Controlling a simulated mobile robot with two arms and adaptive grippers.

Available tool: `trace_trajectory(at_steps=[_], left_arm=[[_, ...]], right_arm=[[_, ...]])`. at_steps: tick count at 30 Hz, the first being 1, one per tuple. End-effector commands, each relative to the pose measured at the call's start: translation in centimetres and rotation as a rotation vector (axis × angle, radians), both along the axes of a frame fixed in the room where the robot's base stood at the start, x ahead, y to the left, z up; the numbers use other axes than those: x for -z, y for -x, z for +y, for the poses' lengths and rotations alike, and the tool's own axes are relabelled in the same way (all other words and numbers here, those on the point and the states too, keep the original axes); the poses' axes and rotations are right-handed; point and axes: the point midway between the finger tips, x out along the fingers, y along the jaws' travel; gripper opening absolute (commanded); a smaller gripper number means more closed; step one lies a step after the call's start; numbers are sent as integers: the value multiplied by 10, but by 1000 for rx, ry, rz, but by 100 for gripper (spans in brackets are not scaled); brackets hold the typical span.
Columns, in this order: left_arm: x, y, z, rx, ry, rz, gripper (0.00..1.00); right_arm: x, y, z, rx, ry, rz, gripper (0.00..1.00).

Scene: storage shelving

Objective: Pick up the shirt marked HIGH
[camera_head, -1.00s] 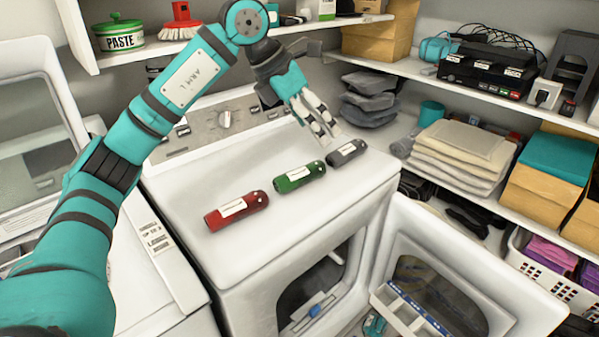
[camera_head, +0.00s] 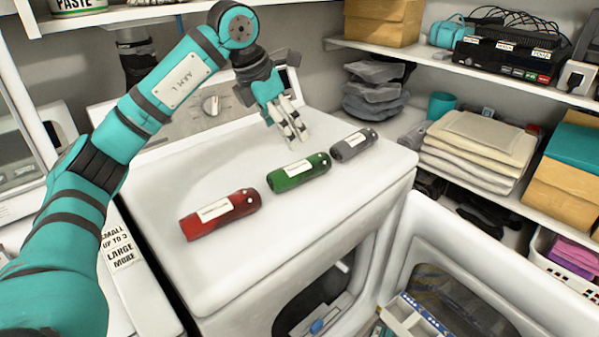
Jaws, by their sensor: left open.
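Three rolled, bottle-like cylinders with white labels lie in a row on top of the white front-loading machine: a red one (camera_head: 221,213), a green one (camera_head: 298,171) and a grey one (camera_head: 353,145). The label print is too small to read, so I cannot tell which is marked HIGH, or whether these are shirts. My left gripper (camera_head: 297,137) is open and empty, with its fingers pointing down just behind the green cylinder. It appears apart from it. My right gripper is not in view.
Folded beige cloths (camera_head: 478,145) and dark grey folded cloths (camera_head: 375,92) are stacked at the right. A teal cup (camera_head: 441,105) stands between them. The machine's open door (camera_head: 470,250) juts out at the lower right. The machine top's front is clear.

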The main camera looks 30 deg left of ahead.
Motion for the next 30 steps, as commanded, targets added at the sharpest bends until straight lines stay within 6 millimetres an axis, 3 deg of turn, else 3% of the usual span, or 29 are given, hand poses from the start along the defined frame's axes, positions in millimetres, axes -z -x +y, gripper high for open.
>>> trace_trajectory(at_steps=[3,9,17,25,30], left_arm=[[26,-9,-4,1,0,5,82],[58,-22,-10,1,1,3,82],[75,-28,-11,-1,0,2,82],[111,-40,-14,1,1,2,82],[117,-43,-15,0,1,-1,82]], right_arm=[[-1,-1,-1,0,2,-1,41],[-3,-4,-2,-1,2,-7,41],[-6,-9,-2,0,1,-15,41],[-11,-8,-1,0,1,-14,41],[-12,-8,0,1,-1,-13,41]])
